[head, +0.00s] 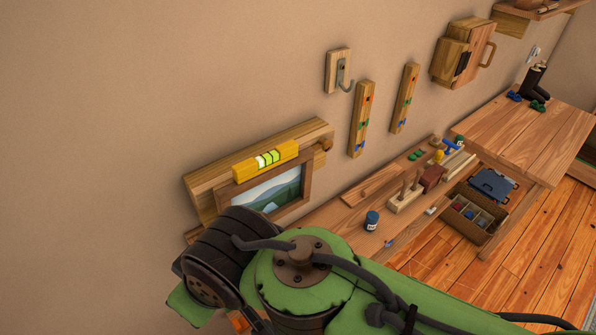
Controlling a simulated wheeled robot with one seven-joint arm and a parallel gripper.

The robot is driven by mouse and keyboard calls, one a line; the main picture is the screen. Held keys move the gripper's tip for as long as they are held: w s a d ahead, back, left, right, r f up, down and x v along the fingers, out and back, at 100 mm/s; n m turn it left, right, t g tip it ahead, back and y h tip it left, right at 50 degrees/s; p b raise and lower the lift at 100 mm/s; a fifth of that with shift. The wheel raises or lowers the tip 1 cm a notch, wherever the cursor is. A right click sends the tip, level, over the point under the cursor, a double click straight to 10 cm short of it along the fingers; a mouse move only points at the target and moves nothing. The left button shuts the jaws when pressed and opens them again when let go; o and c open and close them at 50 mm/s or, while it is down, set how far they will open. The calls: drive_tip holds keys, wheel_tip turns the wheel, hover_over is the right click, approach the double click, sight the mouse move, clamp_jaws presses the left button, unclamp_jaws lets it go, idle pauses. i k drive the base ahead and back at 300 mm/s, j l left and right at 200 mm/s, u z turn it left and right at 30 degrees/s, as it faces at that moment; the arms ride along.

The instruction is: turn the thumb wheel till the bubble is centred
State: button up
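A yellow spirit level (247,168) with a bright green vial (267,159) lies along the top of a framed landscape picture (268,189) on the wall. The level and picture look tilted, right end higher in this view. The vial is too small to tell where the bubble sits. A brown round knob (327,144), possibly the thumb wheel, is at the right end of the wooden backing board (203,187). My green arm covers the picture's lower part. My gripper is not visible.
Below the wall runs a low wooden bench with a blue jar (372,220), a pegged block (404,199) and small items. A hook board (339,72) and two wooden strips hang to the right. A wooden table (530,125) stands further right. The wall left is bare.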

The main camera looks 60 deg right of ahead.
sight(327, 144)
drive_tip(key=z, duration=1.5)
drive_tip(key=i+l+u, duration=0.1)
drive_tip(key=l+u, duration=0.65)
drive_tip(key=i+l, duration=0.05)
drive_tip(key=l, duration=0.05)
